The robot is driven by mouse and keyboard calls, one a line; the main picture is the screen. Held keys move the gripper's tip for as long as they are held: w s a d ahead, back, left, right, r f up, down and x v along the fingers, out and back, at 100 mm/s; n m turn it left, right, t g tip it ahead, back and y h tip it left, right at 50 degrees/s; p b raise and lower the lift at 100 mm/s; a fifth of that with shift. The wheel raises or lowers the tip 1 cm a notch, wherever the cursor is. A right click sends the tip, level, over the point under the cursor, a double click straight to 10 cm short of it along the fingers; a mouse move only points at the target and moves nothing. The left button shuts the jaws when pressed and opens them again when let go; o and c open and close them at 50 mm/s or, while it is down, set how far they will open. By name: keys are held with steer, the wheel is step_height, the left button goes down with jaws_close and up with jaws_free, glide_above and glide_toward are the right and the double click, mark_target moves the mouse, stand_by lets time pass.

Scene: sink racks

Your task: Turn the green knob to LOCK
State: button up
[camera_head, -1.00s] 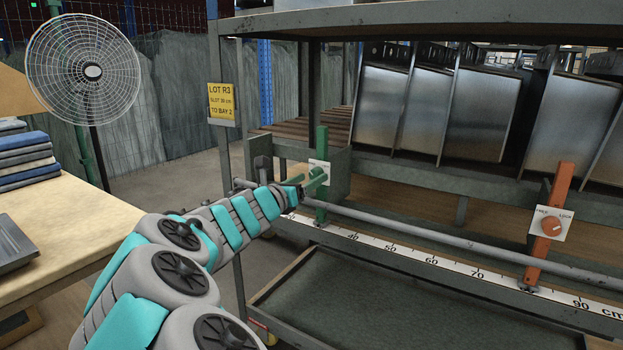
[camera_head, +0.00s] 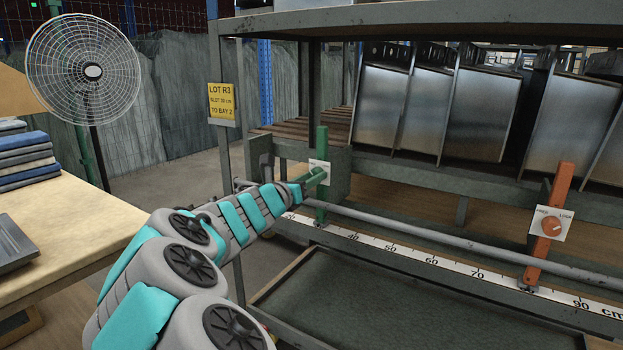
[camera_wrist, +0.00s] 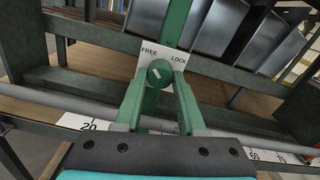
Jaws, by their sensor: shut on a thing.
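The green knob (camera_wrist: 160,72) sits on a white plate (camera_wrist: 149,49) marked FREE at left and LOCK at right. A short pale mark on its face leans to the upper left, toward FREE. The plate is on a green upright (camera_head: 321,146), and the knob also shows small in the head view (camera_head: 317,175). My gripper (camera_wrist: 160,80) is shut on the knob, one green finger on each side. In the head view my gripper (camera_head: 303,185) reaches the knob from the left, and my wrist partly hides it.
An orange upright (camera_head: 561,190) with its own orange knob (camera_head: 551,226) stands at right. A grey rail (camera_head: 430,235) and a centimetre scale (camera_head: 405,254) run below. Metal panels (camera_head: 482,115) lean on the shelf. A table (camera_head: 60,220) and fan (camera_head: 92,72) are at left.

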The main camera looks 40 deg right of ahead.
jaws_close()
steer(key=shift+m, duration=0.3)
steer(key=m+b, duration=0.2)
steer(key=m, duration=0.1)
steer(key=m+b, duration=0.2)
steer(key=m, duration=0.3)
steer(key=shift+b, duration=0.35)
steer(key=m+b, duration=0.3)
steer(key=m, duration=0.1)
steer(key=shift+w+f, duration=0.1)
steer(key=m+b, duration=0.3)
steer(key=m, duration=0.1)
steer(key=shift+a+r+m+b, duration=0.1)
steer(key=shift+r+m+b, duration=0.1)
steer(key=shift+m+b, duration=0.45)
